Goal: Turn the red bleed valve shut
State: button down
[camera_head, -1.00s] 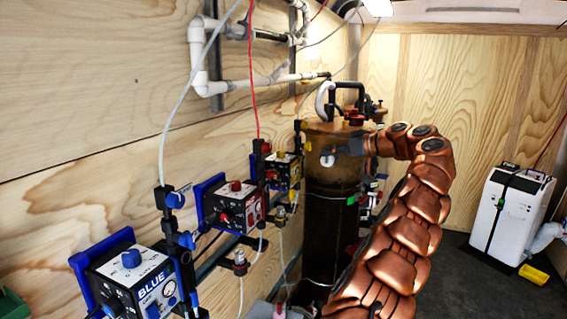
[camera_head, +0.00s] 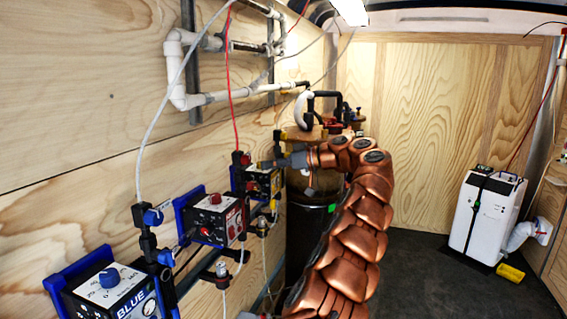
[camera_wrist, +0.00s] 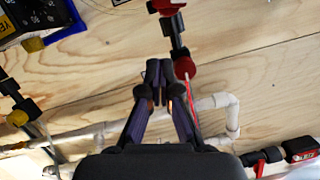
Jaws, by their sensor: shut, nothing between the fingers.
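In the wrist view, a red round fitting (camera_wrist: 184,67) on a black stem lies just right of my fingertips, with a red hose running from it. A red valve handle (camera_wrist: 166,7) is further along the same stem at the top edge, partly cut off. I cannot tell for sure which red part is the bleed valve. In the head view, the red-topped black fitting (camera_head: 241,160) stands beside the red control box (camera_head: 214,218). My gripper (camera_wrist: 160,66) is shut and empty, its fingertips together, apparently not touching the fitting. The gripper also shows in the head view (camera_head: 272,164), before the yellow box.
The yellow box (camera_head: 263,181) is close to my gripper. The blue box (camera_head: 107,295) is nearer on the left. White pipes (camera_head: 190,100) run along the wooden wall. A dark tank (camera_head: 306,225) stands behind my arm. A white machine (camera_head: 487,213) stands right; the floor between is clear.

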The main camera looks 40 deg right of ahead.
aim_at(252, 186)
jog(key=shift+w+a+f, duration=0.15)
jog(key=shift+a+f, duration=0.15)
jog(key=shift+f, duration=0.4)
jog(key=shift+w+a+f, duration=0.15)
jog(key=shift+a+f, duration=0.2)
jog(key=shift+f, duration=0.35)
jog(key=shift+w+a+f, duration=0.15)
jog(key=shift+a+f, duration=0.15)
jog(key=shift+f, duration=0.4)
jog(key=shift+w+f, duration=0.1)
